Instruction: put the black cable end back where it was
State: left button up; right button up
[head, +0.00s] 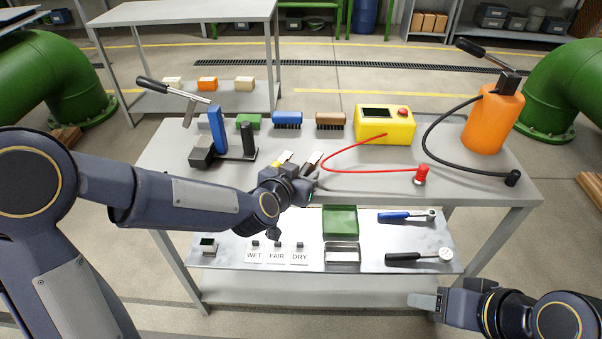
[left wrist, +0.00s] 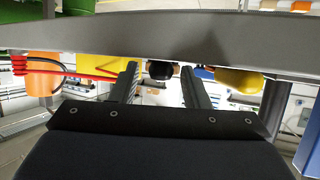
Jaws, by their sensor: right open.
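A black cable (head: 437,147) runs from the top of the orange canister (head: 490,118) in a loop over the table. Its black end (head: 512,178) rests near the right front corner of the tabletop. My left gripper (head: 300,161) is over the middle front of the table, well left of that end. In the left wrist view its fingers (left wrist: 158,88) stand apart with a gap between them. A dark round thing shows in the gap there, and I cannot tell what it is. My right gripper (head: 425,300) is low at the right, in front of the table, apart from the cable.
A red cable (head: 340,157) runs from the yellow box (head: 385,124) to a red end (head: 421,176). Several brushes and blocks stand along the back. A blue and black stand (head: 217,135) is at the left. Tools and labels lie on the lower shelf (head: 320,258).

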pick_arm(q)
jog(key=shift+r, duration=0.25)
jog(key=p+v, duration=0.2)
jog(key=v, duration=1)
jog(key=s+a+f+n+g, duration=0.1)
jog(key=s+a+n+g, duration=0.2)
jog(key=s+a, duration=0.4)
jog(key=s+a+f+n+g+y, duration=0.1)
jog(key=s+a+n+g, duration=0.2)
jog(key=s+a, duration=0.4)
jog(key=s+g, duration=0.1)
jog(key=s, duration=0.4)
jog(key=shift+s+y, duration=0.2)
jog(key=shift+y, duration=0.1)
jog(key=shift+a+r, duration=0.1)
notch_tip(320, 180, up, 14)
jog(key=p, duration=1.4)
